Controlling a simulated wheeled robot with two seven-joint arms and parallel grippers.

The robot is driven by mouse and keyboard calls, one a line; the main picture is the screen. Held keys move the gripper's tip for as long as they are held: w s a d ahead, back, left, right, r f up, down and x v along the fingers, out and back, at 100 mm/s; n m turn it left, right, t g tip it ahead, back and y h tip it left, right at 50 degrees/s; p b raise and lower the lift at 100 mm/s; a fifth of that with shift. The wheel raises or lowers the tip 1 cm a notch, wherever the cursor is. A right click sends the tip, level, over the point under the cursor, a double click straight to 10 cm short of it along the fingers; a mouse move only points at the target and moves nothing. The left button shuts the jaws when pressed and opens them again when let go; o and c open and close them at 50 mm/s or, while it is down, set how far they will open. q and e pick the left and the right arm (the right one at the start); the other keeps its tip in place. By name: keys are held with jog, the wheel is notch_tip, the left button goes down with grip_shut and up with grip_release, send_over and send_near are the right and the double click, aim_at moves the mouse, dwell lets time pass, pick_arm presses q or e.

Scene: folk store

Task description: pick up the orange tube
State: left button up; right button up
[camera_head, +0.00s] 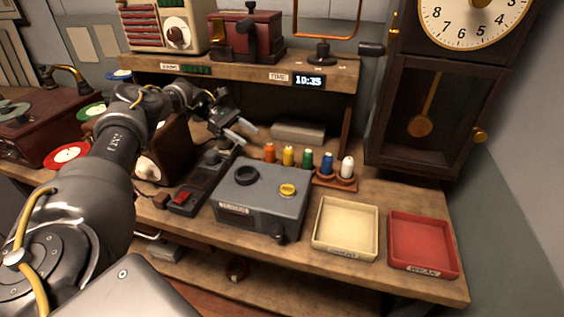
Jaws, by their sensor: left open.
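The orange tube (269,153) stands upright at the left end of a row of coloured tubes on the bench, behind the grey box. My left gripper (245,135) is open and empty. It shows to the left of the orange tube and a little higher in the picture, apart from it. My right gripper is not in view.
Yellow (288,156), green (307,160), blue (326,165) and white (347,167) tubes stand right of the orange one. The grey box (262,200) is in front. A cream tray (345,228) and red tray (423,243) lie right. A shelf (240,68) overhangs behind.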

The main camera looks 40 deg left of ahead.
aim_at(270, 155)
pick_arm(q)
jog(key=p+x, duration=0.1)
jog(key=x, duration=0.2)
jog(key=p+x, duration=0.2)
jog(key=x, duration=0.2)
jog(key=shift+w, duration=0.25)
jog(key=shift+d+f, duration=0.15)
jog(key=shift+d, duration=0.1)
jog(key=shift+c, duration=0.4)
jog(key=c, duration=0.7)
jog(key=shift+c, duration=0.2)
